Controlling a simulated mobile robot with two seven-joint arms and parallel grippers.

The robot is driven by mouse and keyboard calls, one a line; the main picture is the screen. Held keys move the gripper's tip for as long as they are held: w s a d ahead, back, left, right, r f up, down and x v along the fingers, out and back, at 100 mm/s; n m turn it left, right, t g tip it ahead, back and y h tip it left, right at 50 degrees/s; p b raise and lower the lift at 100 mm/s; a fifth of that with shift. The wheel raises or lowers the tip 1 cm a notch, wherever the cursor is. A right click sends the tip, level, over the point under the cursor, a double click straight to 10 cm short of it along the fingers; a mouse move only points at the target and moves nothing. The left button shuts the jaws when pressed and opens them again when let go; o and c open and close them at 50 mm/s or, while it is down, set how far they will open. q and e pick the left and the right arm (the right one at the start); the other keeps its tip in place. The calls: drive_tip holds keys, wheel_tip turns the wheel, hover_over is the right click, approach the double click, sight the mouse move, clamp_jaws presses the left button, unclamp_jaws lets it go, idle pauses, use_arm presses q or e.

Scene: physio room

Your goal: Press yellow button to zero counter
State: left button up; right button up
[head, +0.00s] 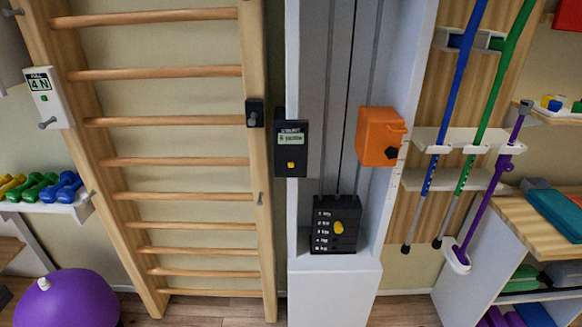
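A black counter box (284,160) is fixed to the left white upright of the pulley station, at the middle of the head view. It has a pale green display (291,140), whose text is too small to read surely. A small square yellow button (291,165) sits below the display. Nothing touches or covers the button. Neither of my grippers shows in the head view.
A black weight stack (323,242) with a yellow knob (339,228) stands below. An orange box (377,137) is on the right upright. Wooden wall bars (165,162) stand left; crutches (463,100) hang right. A purple ball (75,303) lies lower left.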

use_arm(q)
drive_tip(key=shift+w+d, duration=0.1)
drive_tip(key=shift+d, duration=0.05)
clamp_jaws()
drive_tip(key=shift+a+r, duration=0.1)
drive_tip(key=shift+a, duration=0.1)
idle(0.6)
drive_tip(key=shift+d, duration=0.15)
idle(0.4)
